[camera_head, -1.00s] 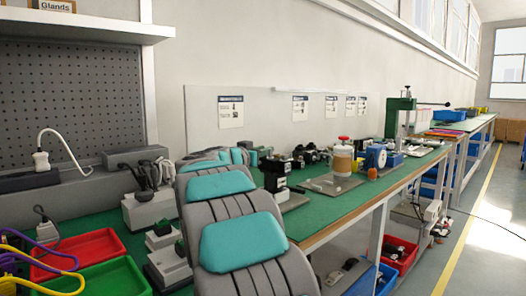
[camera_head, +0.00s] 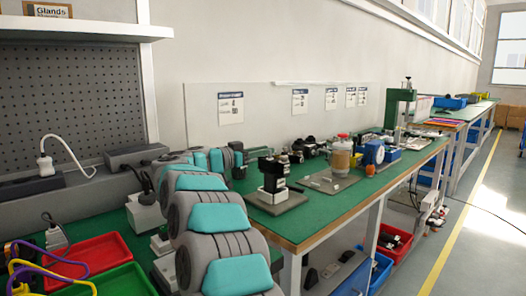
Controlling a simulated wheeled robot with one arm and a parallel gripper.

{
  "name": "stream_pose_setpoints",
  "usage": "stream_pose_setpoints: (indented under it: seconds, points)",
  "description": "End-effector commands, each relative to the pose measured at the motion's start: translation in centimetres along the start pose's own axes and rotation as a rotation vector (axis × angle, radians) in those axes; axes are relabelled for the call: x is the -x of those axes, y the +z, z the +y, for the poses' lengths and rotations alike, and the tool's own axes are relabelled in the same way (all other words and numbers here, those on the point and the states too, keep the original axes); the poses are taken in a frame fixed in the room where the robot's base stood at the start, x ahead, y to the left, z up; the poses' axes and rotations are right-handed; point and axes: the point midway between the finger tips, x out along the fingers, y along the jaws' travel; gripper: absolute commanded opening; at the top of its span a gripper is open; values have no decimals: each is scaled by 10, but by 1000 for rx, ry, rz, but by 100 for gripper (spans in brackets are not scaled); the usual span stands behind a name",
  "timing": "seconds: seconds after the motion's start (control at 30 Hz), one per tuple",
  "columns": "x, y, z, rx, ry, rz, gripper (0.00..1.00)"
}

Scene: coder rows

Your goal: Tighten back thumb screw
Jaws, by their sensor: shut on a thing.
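My grey and teal arm reaches from the bottom of the picture back over the green bench. My gripper (camera_head: 241,170) is small and dark at the far end of the arm, left of a black machine. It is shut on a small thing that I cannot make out. The black machine (camera_head: 272,180) stands upright on a grey base plate (camera_head: 290,199); a gap shows between it and my wrist. Its far side is hidden, and I cannot pick out the back thumb screw.
A red tray (camera_head: 85,258) and a green tray (camera_head: 125,282) lie at the lower left. A jar with a red lid (camera_head: 341,155) and a blue device (camera_head: 373,155) stand farther along the bench. The bench's front edge (camera_head: 355,200) and the floor aisle are at the right.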

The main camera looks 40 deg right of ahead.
Motion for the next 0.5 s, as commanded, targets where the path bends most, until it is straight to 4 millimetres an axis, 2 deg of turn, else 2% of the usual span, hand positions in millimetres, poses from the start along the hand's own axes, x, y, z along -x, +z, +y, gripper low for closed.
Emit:
stream_pose_setpoints:
  seconds: [0.47,0.5]
  points:
    - [0,0,0,0,29,0,0]
    - [0,-1,0,0,29,0,30]
